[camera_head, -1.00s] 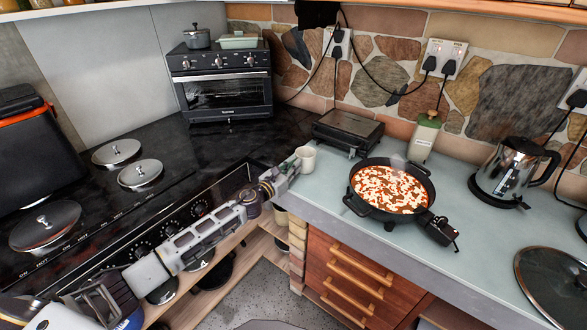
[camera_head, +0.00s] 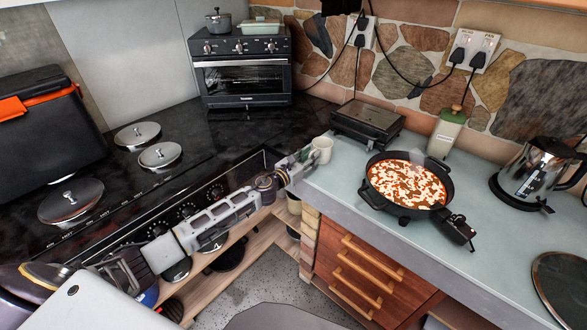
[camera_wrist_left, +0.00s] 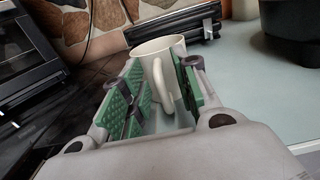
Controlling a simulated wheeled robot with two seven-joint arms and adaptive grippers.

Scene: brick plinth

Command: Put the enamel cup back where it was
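The white enamel cup (camera_head: 322,148) stands upright on the pale counter's left end, near the stove. My left gripper (camera_head: 303,160) is beside it, on its near left side. In the left wrist view the cup (camera_wrist_left: 158,60) is just ahead of the fingers, with its handle facing me. The green-padded fingers of the left gripper (camera_wrist_left: 161,92) are spread apart, with the handle in the gap between them. I see clear space beside the handle. My right gripper is in neither view.
A black pan (camera_head: 405,185) of food is on the counter (camera_head: 370,228) right of the cup. A dark grill (camera_head: 367,122) and a green-capped bottle (camera_head: 447,132) stand behind. The black oven (camera_head: 243,75) is behind left. A kettle (camera_head: 535,172) is at right.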

